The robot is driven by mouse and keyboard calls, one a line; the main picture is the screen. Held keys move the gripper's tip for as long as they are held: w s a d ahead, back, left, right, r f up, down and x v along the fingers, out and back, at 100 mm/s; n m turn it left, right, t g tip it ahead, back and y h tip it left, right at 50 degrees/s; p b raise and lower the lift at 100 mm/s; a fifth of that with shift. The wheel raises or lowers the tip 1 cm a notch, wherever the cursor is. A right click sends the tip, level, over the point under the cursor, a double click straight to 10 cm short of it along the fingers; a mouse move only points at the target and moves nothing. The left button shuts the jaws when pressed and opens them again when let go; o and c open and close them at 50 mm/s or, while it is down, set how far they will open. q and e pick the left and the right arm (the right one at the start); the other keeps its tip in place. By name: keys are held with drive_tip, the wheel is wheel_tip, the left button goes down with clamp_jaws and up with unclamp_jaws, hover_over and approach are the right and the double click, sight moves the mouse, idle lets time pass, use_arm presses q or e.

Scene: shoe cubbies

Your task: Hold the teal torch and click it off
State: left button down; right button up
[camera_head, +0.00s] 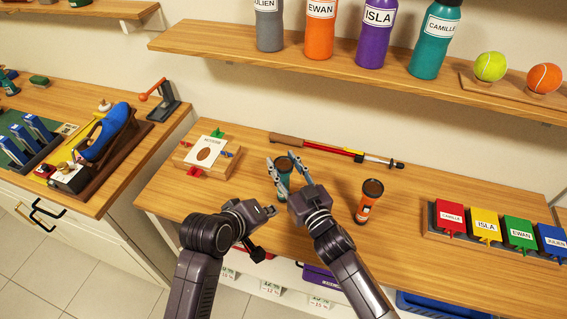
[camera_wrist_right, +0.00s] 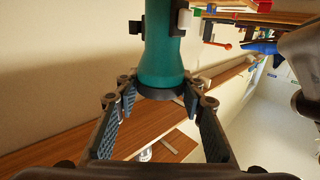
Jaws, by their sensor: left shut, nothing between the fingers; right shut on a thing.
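The teal torch (camera_head: 284,166) stands between the fingers of my right gripper (camera_head: 288,172) above the workbench, its dark round end facing up in the head view. In the right wrist view the torch (camera_wrist_right: 163,58) shows a teal body, a flared dark-rimmed head and a small white part (camera_wrist_right: 184,18) on its side. My right gripper (camera_wrist_right: 160,100) is shut on the torch near its head. My left gripper (camera_head: 268,212) is shut and empty, just below and left of the right gripper, apart from the torch. I cannot tell whether the torch is lit.
An orange torch (camera_head: 367,203) stands on the workbench (camera_head: 420,270) to the right. A wooden block with a card (camera_head: 205,150) lies left, a red pole (camera_head: 335,149) behind. Colored name tags (camera_head: 487,224) sit at right. A shelf (camera_head: 390,75) with bottles hangs above.

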idle(0.3)
drive_tip(key=o, duration=1.3)
drive_tip(key=shift+o, duration=0.2)
drive_tip(key=shift+s, duration=0.1)
